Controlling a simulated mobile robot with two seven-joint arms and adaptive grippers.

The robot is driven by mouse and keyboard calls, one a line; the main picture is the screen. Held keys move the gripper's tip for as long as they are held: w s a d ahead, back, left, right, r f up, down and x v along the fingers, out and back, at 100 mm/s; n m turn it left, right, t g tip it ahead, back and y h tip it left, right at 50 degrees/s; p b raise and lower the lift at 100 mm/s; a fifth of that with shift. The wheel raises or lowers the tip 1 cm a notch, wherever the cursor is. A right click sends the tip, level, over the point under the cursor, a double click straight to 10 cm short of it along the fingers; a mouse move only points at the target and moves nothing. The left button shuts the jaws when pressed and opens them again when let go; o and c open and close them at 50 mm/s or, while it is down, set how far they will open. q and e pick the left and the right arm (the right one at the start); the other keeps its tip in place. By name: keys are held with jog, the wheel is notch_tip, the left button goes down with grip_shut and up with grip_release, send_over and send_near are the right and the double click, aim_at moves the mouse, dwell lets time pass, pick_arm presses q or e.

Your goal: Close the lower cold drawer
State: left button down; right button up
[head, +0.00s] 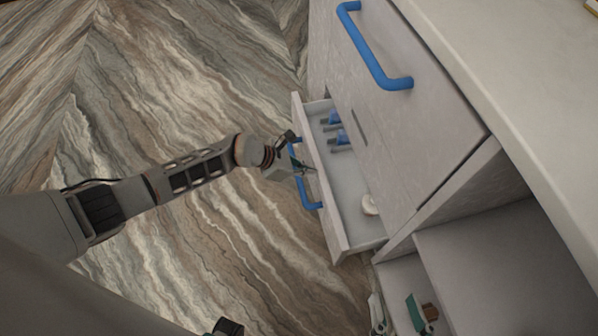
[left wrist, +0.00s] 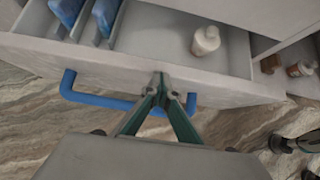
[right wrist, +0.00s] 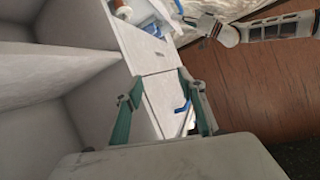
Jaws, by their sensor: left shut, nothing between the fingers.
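The lower cold drawer is pulled out under a closed upper drawer; its pale front panel (head: 322,188) has a blue bar handle (head: 310,195). Blue items (head: 338,134) in dividers and a white bottle (head: 369,205) are inside. My left gripper (head: 308,170) is at the drawer front by the handle. In the left wrist view its fingers (left wrist: 160,80) are shut and empty, tips over the drawer's front panel (left wrist: 210,88) beside the handle (left wrist: 110,100); contact is unclear. My right gripper (right wrist: 163,85) has its fingers spread apart, with nothing between them.
The closed upper drawer (head: 400,115) with a blue handle (head: 372,50) is above. An open shelf compartment (head: 500,270) is to its right, under the pale countertop (head: 530,80). Small bottles (left wrist: 300,69) stand right of the drawer. Marbled floor (head: 190,90) is clear on the left.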

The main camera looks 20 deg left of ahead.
pick_arm(q)
jog(key=w+d, duration=0.4)
jog(key=d, duration=0.3)
jog(key=shift+w+d+b, duration=0.15)
jog(key=shift+w+b, duration=0.2)
jog(key=shift+b, duration=0.1)
pick_arm(e)
jog(key=shift+s+a+f+m, duration=0.1)
jog(key=shift+s+a+m, duration=0.15)
jog(key=shift+a+m, duration=0.4)
pick_arm(q)
jog(key=shift+f, duration=0.1)
